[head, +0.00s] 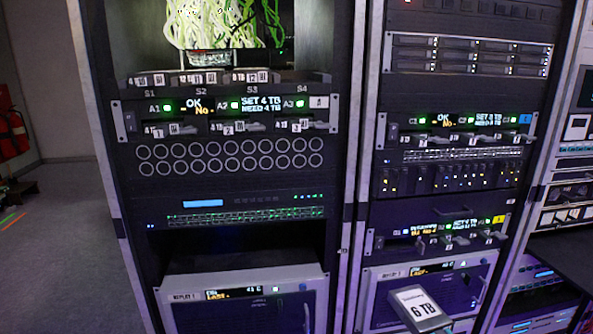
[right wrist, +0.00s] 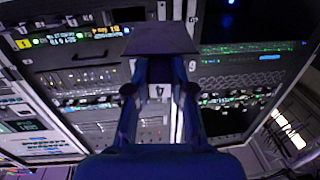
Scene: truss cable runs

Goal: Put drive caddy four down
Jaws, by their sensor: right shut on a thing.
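In the right wrist view my right gripper (right wrist: 158,92) is shut on a dark, flat block (right wrist: 160,40), which sticks out beyond the fingertips. In the head view a grey block with a white "6 TB" label (head: 421,306) shows tilted at the bottom, in front of the right rack's lower unit. It looks like the held caddy, but no fingers show there. A shelf (head: 310,79) in the left rack has places marked S1 to S4. Labelled caddies (head: 196,78) sit over S1 to S3, and S4 looks bare. My left gripper is not in view.
Below the shelf is a drive bay unit (head: 325,103) with protruding handles and the display "SET 4 TB NEED 4 TB". Green and white cables (head: 215,25) hang above the shelf. A rack post (head: 362,130) stands between the racks. Open floor (head: 60,240) lies at left.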

